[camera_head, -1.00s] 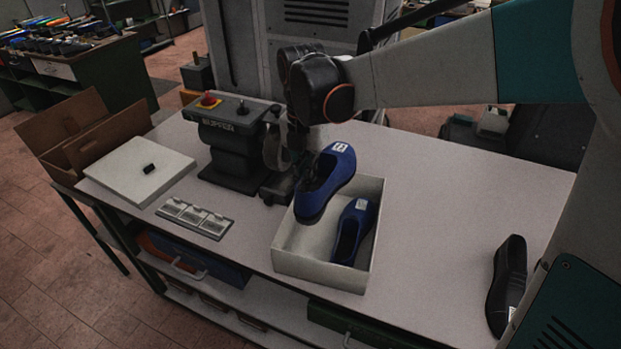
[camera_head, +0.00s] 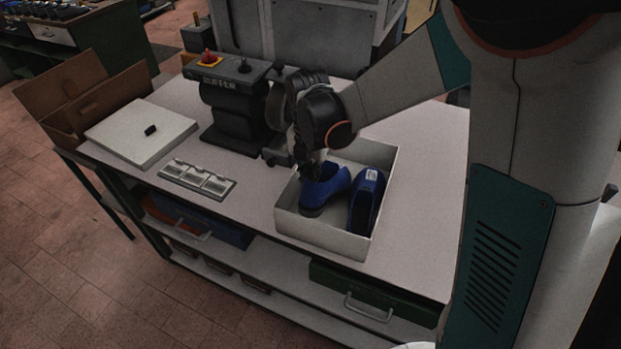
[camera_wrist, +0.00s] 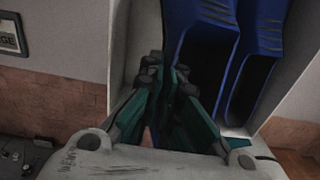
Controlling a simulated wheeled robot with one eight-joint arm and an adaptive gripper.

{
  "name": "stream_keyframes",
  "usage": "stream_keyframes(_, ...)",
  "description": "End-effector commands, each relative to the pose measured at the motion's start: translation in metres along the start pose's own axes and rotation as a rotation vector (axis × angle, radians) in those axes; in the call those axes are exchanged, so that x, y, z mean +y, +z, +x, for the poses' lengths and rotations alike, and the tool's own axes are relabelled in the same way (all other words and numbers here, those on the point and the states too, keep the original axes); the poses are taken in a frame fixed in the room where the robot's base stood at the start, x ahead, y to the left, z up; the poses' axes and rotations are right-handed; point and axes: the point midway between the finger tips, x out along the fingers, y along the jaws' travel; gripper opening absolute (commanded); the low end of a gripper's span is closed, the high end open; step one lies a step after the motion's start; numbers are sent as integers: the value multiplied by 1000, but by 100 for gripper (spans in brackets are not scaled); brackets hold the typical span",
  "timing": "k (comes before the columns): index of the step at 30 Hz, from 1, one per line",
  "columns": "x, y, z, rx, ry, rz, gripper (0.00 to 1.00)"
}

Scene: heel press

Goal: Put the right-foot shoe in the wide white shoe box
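The white shoe box (camera_head: 322,234) stands open on the bench. Two blue shoes are inside it, side by side. The left blue shoe (camera_head: 325,190) is under my gripper (camera_head: 316,163), low between the walls; whether it touches the floor cannot be told. The right blue shoe (camera_head: 366,200) has a pale label. In the wrist view my gripper (camera_wrist: 166,72) has its fingertips close together at the side wall of the left shoe (camera_wrist: 205,38) and seems to pinch it. Which shoe is the right-foot one cannot be told.
A buffer machine (camera_head: 232,105) stands just left of the gripper. A white lid-like panel (camera_head: 140,130), a tray of small plates (camera_head: 197,181) and an open cardboard box (camera_head: 75,100) are further left. My own body covers the bench's right end.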

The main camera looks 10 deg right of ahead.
Motion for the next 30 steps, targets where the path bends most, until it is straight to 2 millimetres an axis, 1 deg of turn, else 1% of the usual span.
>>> stream_keyframes(1, -1, 0, 9, -5, 1, 5, 0)
stream_keyframes(5, -1, 0, 9, -4, 0, 6, 0)
stream_keyframes(8, -1, 0, 10, -4, 0, 5, 21)
stream_keyframes(9, -1, 0, 10, -4, 1, 5, 25)
stream_keyframes(26, -1, 0, 6, -3, 1, 3, 25)
stream_keyframes(30, -1, 0, -5, -3, 1, 3, 25)
